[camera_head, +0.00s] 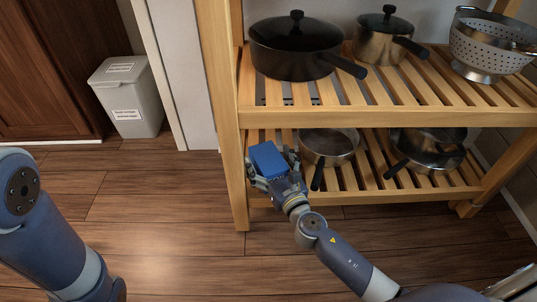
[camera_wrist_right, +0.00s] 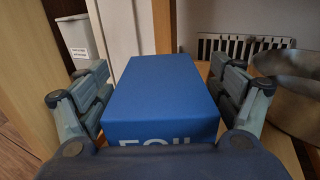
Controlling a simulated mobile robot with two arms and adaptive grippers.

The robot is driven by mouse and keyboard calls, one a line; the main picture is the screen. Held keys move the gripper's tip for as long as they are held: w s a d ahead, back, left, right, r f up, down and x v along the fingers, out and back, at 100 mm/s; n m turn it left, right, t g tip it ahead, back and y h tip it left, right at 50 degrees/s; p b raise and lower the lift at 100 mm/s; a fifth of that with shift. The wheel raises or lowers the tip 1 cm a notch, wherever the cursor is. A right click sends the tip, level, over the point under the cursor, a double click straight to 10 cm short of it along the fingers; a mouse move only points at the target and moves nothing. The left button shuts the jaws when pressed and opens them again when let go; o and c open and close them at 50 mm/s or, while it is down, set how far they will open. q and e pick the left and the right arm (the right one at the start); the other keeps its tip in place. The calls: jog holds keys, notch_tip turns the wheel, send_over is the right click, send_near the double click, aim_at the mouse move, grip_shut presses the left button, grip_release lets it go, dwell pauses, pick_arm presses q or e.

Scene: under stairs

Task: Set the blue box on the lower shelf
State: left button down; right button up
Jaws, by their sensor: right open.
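The blue box (camera_head: 268,159) is at the left end of the lower wooden shelf (camera_head: 432,194), beside the post. My right gripper (camera_head: 270,172) is around it, with a finger on each side. In the right wrist view, the blue box (camera_wrist_right: 160,95) fills the space between the open fingers of my right gripper (camera_wrist_right: 162,85), with part of some white lettering on its near face. The left finger looks slightly apart from the box; I cannot tell whether the right one touches. The box's underside is hidden. My left gripper is out of view.
A steel pan (camera_head: 329,146) stands close right of the box, its black handle pointing forward. Another pan (camera_head: 427,150) is farther right. The upper shelf (camera_head: 420,116) overhangs, holding a black pot (camera_head: 296,47), a smaller pot (camera_head: 382,37) and a colander (camera_head: 490,45). A bin (camera_head: 128,97) stands left.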

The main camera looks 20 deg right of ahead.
notch_tip(320, 180, up, 10)
jog(key=shift+r, duration=0.1)
dwell(0.4)
